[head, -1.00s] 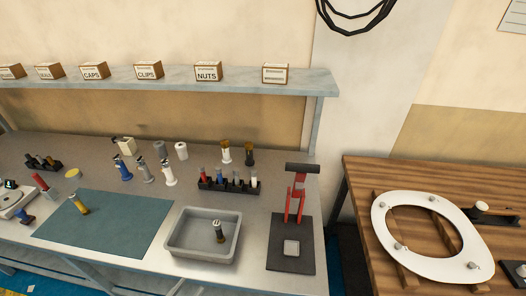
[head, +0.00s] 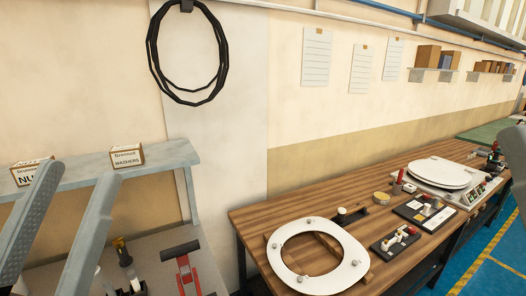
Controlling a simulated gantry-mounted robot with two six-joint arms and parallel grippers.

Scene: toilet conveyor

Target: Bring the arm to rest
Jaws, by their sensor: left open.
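My left gripper (head: 80,172) shows at the lower left of the head view. Its two grey fingers point up and stand apart, with nothing between them. They are in front of the shelf and the left workbench and hide part of both.
A wooden bench (head: 243,214) bears a white toilet seat ring (head: 350,262), small black fixtures (head: 395,241) and a white round lid (head: 440,172). The shelf (head: 168,155) holds boxes. A black cable loop (head: 151,50) hangs on the wall.

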